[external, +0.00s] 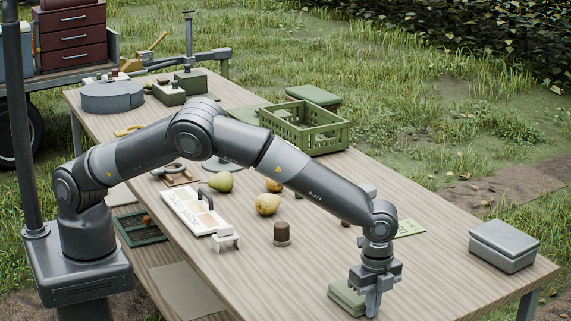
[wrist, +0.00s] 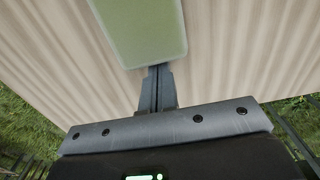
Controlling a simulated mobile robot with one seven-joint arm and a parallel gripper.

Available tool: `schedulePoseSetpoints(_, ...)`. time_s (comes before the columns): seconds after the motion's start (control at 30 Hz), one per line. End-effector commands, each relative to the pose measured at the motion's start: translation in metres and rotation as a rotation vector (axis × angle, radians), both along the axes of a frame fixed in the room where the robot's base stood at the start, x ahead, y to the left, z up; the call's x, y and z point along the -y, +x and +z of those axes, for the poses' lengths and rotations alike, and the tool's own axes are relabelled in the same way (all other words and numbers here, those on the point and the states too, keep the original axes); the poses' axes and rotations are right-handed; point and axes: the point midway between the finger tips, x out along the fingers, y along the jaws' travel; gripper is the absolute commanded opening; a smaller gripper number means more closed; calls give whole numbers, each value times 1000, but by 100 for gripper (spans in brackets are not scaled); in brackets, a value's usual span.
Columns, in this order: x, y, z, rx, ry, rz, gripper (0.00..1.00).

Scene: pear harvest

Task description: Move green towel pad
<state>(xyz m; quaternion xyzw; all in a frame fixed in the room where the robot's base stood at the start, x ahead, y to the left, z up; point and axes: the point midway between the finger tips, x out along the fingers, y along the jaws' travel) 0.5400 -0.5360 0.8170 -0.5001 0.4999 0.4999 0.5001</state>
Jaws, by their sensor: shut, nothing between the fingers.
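The green towel pad (external: 346,297) lies on the wooden table near its front edge, a folded flat block. In the wrist view the pad (wrist: 140,30) fills the top middle, pale green with rounded corners. My gripper (external: 372,308) points down at the pad's right side, partly hiding it in the external view. In the wrist view my gripper (wrist: 158,72) has its fingers together at the pad's near edge, with nothing seen between them. I cannot tell whether the fingertips touch the pad.
A grey metal box (external: 504,246) stands at the table's right end. Pears (external: 267,204), a brown cylinder (external: 282,233) and a white chart (external: 194,212) lie mid-table. The right front is mostly clear.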

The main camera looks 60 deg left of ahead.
Motion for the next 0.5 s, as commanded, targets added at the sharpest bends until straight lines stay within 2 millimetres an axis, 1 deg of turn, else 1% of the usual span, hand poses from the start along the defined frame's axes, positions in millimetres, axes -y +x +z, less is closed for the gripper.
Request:
schedulePoseSetpoints(0.37,-2,0,0,0,0,0,0)
schedulePoseSetpoints(0.5,-12,1,1,-2,0,4,0)
